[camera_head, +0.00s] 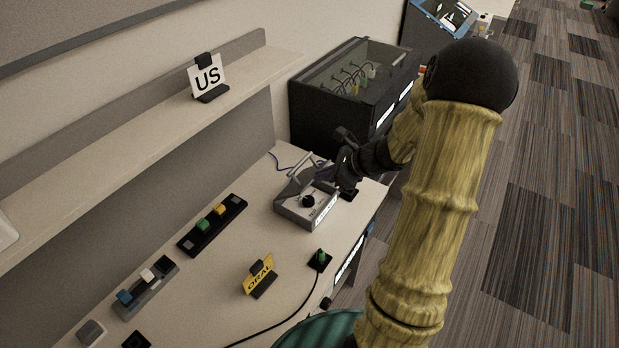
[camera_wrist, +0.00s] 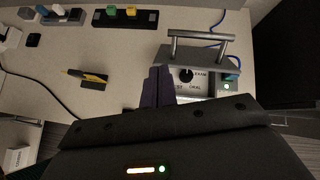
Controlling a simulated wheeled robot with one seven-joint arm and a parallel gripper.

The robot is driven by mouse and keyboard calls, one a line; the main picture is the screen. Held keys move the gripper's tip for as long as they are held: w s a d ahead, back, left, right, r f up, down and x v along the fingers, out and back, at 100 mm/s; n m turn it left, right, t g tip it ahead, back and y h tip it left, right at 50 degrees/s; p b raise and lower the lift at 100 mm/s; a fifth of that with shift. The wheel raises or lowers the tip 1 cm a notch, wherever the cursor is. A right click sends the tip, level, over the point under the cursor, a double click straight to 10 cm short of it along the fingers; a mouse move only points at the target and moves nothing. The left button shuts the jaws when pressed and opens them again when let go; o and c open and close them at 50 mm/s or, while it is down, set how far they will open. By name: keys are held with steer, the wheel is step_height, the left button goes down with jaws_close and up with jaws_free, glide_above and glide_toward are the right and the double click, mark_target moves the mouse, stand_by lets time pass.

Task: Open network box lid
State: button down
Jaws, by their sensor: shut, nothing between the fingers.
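A small grey box (camera_head: 292,212) with a black knob stands at the far end of the desk; no readable label names it the network box. Its grey lid (camera_head: 299,180) with a bar handle appears tilted up at the back, and the knob face is uncovered. My gripper (camera_head: 343,172) is shut and empty beside the box's right side. Its dark fingers (camera_wrist: 158,88) overlap the panel's left edge in the wrist view; contact cannot be told.
A black cabinet (camera_head: 312,118) with a clear top and cables inside stands behind the box. A yellow ORAL sign (camera_head: 259,279), a black strip with coloured plugs (camera_head: 213,226) and a green-topped plug (camera_head: 320,260) with a cable occupy the desk. A shelf (camera_head: 130,150) runs above.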

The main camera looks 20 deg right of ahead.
mark_target(309, 178)
steer(key=d+m, duration=0.1)
steer(key=w+d+m+t, duration=0.1)
steer(key=d, duration=0.1)
steer(key=w+d+m+t, duration=0.1)
steer(key=shift+w+d+f+m, duration=0.15)
steer(key=shift+d+f+m, duration=0.15)
steer(key=shift+f+m, duration=0.1)
steer(key=x, duration=0.9)
steer(key=shift+w+a+f+p, duration=0.1)
steer(key=shift+w+f+p, duration=0.1)
steer(key=shift+w+p, duration=0.15)
steer(key=shift+r+p, duration=0.1)
steer(key=shift+p, duration=0.2)
